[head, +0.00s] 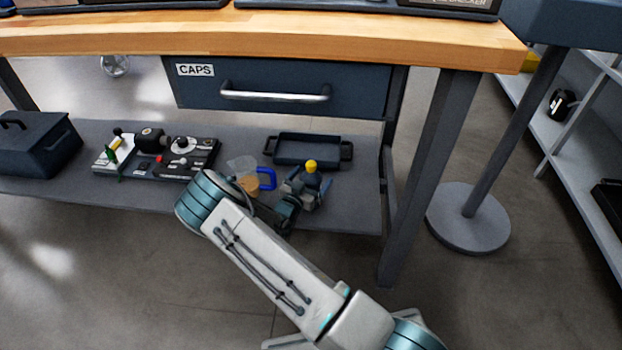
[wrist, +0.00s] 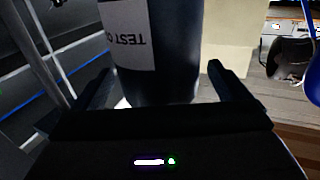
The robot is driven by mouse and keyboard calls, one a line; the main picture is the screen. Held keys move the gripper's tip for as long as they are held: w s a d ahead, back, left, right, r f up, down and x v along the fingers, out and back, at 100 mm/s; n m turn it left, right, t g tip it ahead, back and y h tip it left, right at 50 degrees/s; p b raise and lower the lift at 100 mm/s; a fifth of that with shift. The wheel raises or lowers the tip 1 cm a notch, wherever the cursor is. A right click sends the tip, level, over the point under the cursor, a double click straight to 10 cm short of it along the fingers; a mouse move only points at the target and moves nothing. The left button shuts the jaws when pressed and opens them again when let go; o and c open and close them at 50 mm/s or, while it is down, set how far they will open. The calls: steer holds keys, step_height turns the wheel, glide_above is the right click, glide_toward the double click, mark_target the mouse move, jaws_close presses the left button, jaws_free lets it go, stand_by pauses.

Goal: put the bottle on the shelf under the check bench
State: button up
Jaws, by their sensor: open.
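The bottle (head: 312,181) is dark with a yellow cap. It looks upright at the right part of the shelf (head: 345,205) under the bench (head: 330,50). In the wrist view the bottle (wrist: 160,45) fills the space between the fingers, with a white label whose "TEST" lettering is upside down. My gripper (head: 303,190) is open around the bottle, one finger on each side; it also shows in the wrist view (wrist: 160,85). Whether the fingers touch the bottle, and its exact contact with the shelf, cannot be told.
A dark tray (head: 311,150) lies behind the bottle. A blue-handled item (head: 267,179) stands just left of my gripper. Boards with small parts (head: 160,155) and a dark toolbox (head: 38,145) are further left. The CAPS drawer (head: 290,90) hangs above; a bench leg (head: 425,170) is right.

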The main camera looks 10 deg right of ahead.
steer(key=v, duration=0.7)
stand_by(0.4)
stand_by(0.4)
